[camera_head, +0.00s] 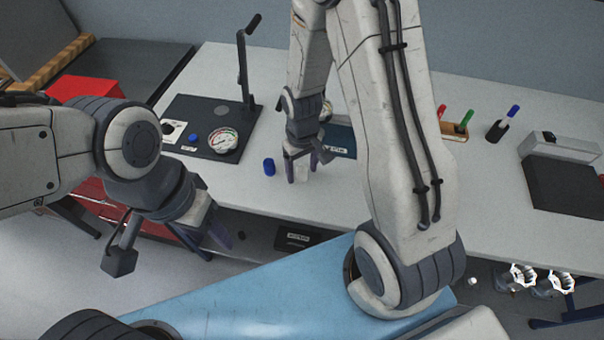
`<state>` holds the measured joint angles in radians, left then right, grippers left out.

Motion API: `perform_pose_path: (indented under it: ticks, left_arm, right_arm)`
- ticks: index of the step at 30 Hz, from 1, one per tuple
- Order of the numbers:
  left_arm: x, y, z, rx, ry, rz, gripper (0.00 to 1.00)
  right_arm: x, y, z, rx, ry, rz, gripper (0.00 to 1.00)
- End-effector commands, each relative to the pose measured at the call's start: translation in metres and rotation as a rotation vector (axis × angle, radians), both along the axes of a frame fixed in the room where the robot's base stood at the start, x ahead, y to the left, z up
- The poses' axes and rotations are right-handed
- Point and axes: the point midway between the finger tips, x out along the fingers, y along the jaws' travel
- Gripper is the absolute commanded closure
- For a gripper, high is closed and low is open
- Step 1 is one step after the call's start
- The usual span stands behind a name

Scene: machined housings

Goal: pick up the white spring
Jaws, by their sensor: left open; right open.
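I cannot make out a white spring for certain in the head view; it may be hidden by my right arm or gripper. My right gripper (301,168) is open and points down, low over the white worktable (345,199). Whether anything lies between its fingers is not clear. A small blue cylinder (269,167) stands on the table just left of it. My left gripper (203,235) is open, in front of the table's front edge at the left, away from the tabletop objects.
A dark plate with a dial gauge (224,140) and upright lever (244,65) stands at left. A dark tray (340,138) lies behind my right gripper. Markers (503,125) and a dark box (567,187) stand at right. White wheel-like parts (520,276) show below the table.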

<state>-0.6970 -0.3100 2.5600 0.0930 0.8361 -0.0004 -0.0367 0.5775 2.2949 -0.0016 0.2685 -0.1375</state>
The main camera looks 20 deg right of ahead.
Motion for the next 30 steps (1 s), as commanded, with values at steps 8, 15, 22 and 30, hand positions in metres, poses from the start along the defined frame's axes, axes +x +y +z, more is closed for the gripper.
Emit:
perform_pose_path:
  ticks: [8,15,22,30]
  left_arm:
    - [0.000,0.000,0.000,0.000,0.000,0.000,0.50]
    - [0.000,0.000,0.000,0.000,0.000,0.000,0.50]
    - [0.000,0.000,-0.002,0.000,0.000,0.000,0.50]
    - [0.000,0.000,-0.008,0.000,0.000,0.000,0.50]
  right_arm:
    - [0.000,0.000,0.000,0.000,0.000,0.000,1.00]
    - [0.000,0.000,0.001,0.000,0.000,0.000,1.00]
    - [0.001,0.000,0.014,0.001,-0.004,0.000,1.00]
    - [-0.015,-0.016,0.053,0.001,-0.004,-0.007,1.00]
